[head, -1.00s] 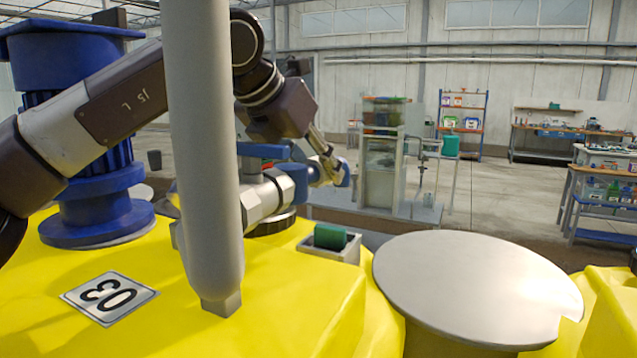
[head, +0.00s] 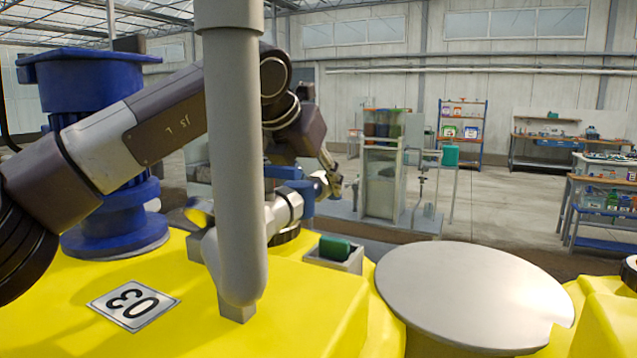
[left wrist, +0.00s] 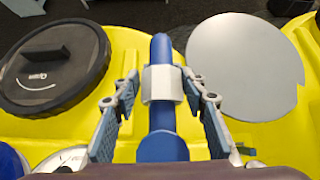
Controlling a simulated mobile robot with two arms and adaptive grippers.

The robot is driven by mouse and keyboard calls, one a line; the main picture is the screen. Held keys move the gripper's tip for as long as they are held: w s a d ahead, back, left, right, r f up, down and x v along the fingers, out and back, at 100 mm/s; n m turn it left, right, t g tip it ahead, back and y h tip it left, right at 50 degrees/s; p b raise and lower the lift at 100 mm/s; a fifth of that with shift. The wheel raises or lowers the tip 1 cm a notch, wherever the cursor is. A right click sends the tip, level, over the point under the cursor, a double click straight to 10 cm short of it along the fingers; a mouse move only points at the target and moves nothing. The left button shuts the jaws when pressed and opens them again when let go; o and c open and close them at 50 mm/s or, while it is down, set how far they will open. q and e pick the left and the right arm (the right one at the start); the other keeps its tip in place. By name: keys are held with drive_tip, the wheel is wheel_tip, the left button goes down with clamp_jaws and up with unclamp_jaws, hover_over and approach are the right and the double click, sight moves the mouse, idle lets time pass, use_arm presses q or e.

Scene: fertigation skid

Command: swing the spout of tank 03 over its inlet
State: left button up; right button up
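The tank marked 03 (head: 225,295) is the yellow one in front, with its number plate (head: 133,304). Its spout is a pale pipe (head: 285,207) with blue parts (head: 301,192), partly hidden behind a grey upright pipe. In the left wrist view a blue bar (left wrist: 162,55) with a white collar (left wrist: 162,84) lies between the fingers of my left gripper (left wrist: 163,98). Gaps show on both sides, so the gripper is open around it. In the head view the left gripper (head: 328,180) is at the spout's far end. A black round lid (left wrist: 55,65) is left of the bar. My right gripper is not in view.
The grey upright pipe (head: 235,150) stands close in front of my left arm. A blue flanged column (head: 100,170) is at left. A grey round plate (head: 475,290) and a small box with a green block (head: 335,247) are at right. Benches and shelves stand far back.

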sight(295, 185)
use_arm(q)
drive_tip(key=shift+o, duration=1.1)
drive_tip(key=shift+f, duration=0.1)
drive_tip(key=v, duration=1.2)
